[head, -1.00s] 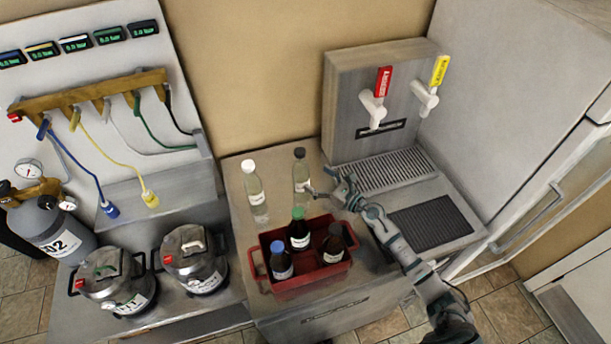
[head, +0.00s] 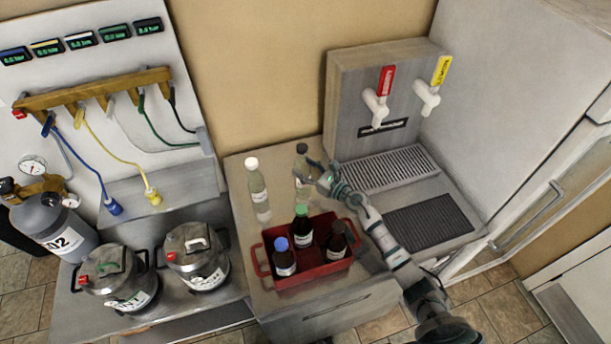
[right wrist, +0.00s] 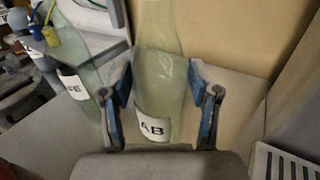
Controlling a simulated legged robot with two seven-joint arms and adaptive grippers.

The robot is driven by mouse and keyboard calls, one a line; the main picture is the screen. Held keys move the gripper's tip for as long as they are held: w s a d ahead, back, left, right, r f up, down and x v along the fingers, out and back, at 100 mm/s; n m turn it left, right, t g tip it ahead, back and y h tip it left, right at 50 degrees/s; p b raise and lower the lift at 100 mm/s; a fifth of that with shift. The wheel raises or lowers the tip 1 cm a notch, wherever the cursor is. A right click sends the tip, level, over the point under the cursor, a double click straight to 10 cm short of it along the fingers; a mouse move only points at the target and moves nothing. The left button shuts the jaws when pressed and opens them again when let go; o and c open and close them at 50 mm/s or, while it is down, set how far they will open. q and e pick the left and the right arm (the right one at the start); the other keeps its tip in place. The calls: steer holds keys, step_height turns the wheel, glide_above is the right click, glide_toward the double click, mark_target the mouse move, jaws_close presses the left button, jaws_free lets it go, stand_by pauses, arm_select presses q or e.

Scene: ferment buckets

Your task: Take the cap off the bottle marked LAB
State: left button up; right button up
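The clear bottle marked LAB, with a dark cap (head: 302,148), stands upright on the counter behind the red crate. In the right wrist view its label shows only "AB" (right wrist: 153,128), the cap is out of frame, and pale glass fills the middle. My right gripper (head: 317,173) is at this bottle's right side, below the cap. In the right wrist view the fingers of my right gripper (right wrist: 160,82) are spread apart, one on each side of the bottle, with gaps visible. My left gripper is not in view.
A white-capped clear bottle (head: 256,182) stands to the left; its label reads "FE" in part in the right wrist view (right wrist: 72,85). A red crate (head: 312,278) with several brown bottles is in front. A tap unit (head: 350,90) stands behind right.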

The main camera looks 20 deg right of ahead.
mark_target(305, 149)
steer(key=shift+a+r, duration=0.1)
steer(key=shift+a, duration=0.2)
steer(key=shift+c, duration=0.7)
steer(key=shift+a+r, duration=0.15)
steer(key=shift+a, duration=0.15)
steer(key=shift+r, duration=0.4)
steer(key=r+p, duration=0.1)
steer(key=r, duration=0.1)
steer(key=d+r+p, duration=0.1)
steer(key=r+p, duration=0.1)
steer(key=r, duration=0.1)
steer(key=r+p, duration=0.1)
steer(key=r, duration=0.2)
steer(key=shift+d, duration=0.3)
steer(key=shift+a+r+p, duration=0.1)
steer(key=shift+r+p, duration=0.25)
steer(key=shift+p, duration=0.05)
steer(key=shift+a+r, duration=0.15)
steer(key=shift+a, duration=0.4)
steer(key=o, duration=0.4)
steer(key=shift+d, duration=0.2)
jaws_close()
steer(key=shift+d, duration=0.35)
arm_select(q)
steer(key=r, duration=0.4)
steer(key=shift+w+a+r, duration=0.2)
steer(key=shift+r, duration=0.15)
